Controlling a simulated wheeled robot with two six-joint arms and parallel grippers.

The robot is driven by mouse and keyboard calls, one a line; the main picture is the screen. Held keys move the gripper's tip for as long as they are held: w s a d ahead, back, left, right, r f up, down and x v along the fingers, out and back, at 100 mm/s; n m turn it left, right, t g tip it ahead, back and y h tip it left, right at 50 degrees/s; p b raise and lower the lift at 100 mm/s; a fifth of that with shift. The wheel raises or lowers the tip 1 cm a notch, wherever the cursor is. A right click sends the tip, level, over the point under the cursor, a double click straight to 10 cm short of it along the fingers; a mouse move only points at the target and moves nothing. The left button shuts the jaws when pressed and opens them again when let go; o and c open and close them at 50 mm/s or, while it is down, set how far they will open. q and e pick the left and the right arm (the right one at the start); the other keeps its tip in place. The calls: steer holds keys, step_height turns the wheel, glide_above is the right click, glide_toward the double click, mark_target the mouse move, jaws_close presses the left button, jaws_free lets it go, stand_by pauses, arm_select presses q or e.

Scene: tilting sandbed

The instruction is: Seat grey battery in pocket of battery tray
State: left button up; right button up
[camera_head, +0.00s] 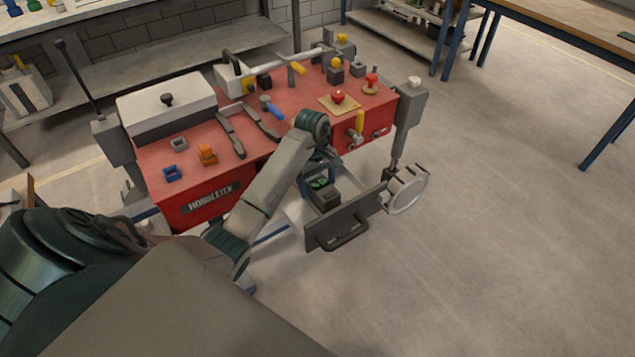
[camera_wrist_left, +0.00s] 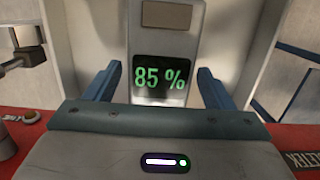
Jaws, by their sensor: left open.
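The grey battery (camera_wrist_left: 145,50) shows in the left wrist view as a pale block with a dark screen reading "85 %" in green. In the head view, a small green display shows on a dark box (camera_head: 326,200) below my left wrist; whether this box is the battery I cannot tell. My left gripper (camera_head: 319,176) points down there, largely hidden by its arm. In the wrist view its blue fingers (camera_wrist_left: 158,88) are open, one on each side of the battery, with gaps showing. The battery tray (camera_head: 295,208) appears as a pale surface beside the box; its pocket is not clear.
A dark front plate with a handle (camera_head: 345,238) sticks out from the red machine (camera_head: 200,205). A round grey wheel (camera_head: 407,190) stands at its right. Tools, knobs and a white-lidded box (camera_head: 167,103) crowd the red top. Open floor lies to the right.

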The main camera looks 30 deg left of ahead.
mark_target(317, 181)
arm_select(q)
steer(key=shift+w+r+b, duration=0.1)
steer(key=shift+r+b, duration=0.2)
steer(key=shift+r, duration=0.15)
steer(key=r, duration=0.3)
steer(key=shift+a+r, duration=0.25)
steer(key=shift+r, duration=0.15)
step_height(317, 181, up, 7)
steer(key=p, duration=0.7)
steer(key=shift+w+a+r, duration=0.2)
steer(key=shift+a, duration=0.2)
